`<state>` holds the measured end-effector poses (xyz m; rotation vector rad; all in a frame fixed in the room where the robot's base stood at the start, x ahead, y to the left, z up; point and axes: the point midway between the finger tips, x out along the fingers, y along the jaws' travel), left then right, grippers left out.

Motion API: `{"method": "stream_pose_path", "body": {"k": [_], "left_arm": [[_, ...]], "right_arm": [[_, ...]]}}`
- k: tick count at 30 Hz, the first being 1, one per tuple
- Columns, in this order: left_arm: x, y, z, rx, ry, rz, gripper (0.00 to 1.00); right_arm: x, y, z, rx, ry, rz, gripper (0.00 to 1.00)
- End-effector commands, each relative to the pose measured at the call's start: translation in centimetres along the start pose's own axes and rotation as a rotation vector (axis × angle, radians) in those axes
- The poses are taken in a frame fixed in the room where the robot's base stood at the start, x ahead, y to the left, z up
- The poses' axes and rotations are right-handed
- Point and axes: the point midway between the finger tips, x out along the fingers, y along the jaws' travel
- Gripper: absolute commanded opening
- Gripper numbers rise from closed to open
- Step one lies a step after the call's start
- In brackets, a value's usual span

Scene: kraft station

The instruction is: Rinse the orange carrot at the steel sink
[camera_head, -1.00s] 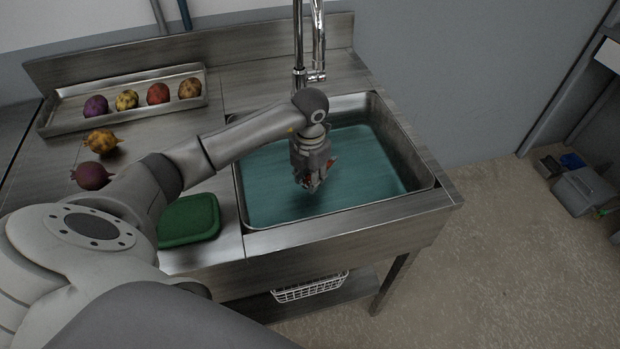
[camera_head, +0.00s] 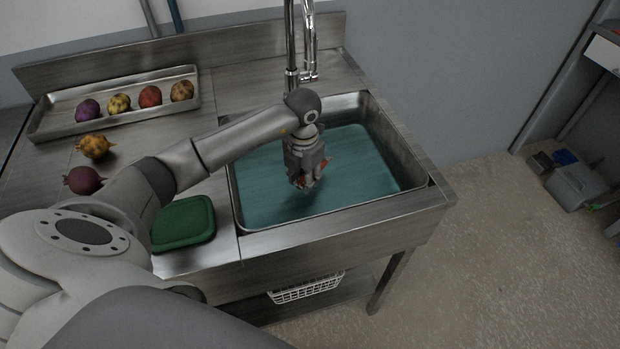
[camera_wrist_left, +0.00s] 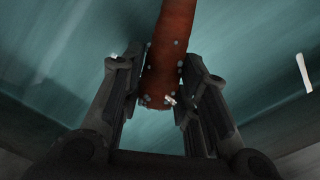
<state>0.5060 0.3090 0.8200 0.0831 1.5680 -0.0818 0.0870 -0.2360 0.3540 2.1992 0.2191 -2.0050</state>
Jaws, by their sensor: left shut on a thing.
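My left gripper (camera_head: 304,178) points down into the steel sink (camera_head: 339,211), over or at the blue-green water (camera_head: 358,165). It is shut on an orange-red carrot (camera_head: 325,163), of which only small parts show in the head view. In the left wrist view the carrot (camera_wrist_left: 172,45) sits between the two fingers (camera_wrist_left: 160,98), with its blunt end near them and its body running out past the top edge. Small pale specks or droplets dot its skin. I cannot tell how deep the carrot is in the water. My right gripper is not in view.
A chrome faucet (camera_head: 291,45) rises behind the sink. A steel tray (camera_head: 60,131) with several round vegetables stands at the back left. A yellow vegetable (camera_head: 95,146), a purple one (camera_head: 82,181) and a green board or lid (camera_head: 183,222) lie on the counter. A white basket (camera_head: 306,289) sits below.

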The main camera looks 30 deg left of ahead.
Motion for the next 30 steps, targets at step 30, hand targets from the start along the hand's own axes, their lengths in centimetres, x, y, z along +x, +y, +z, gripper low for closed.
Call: {"method": "stream_pose_path", "body": {"k": [30], "left_arm": [[-4.3,0.1,0.0,-0.001,0.0,0.001,0.05]], "right_arm": [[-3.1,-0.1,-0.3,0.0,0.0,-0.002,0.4]]}}
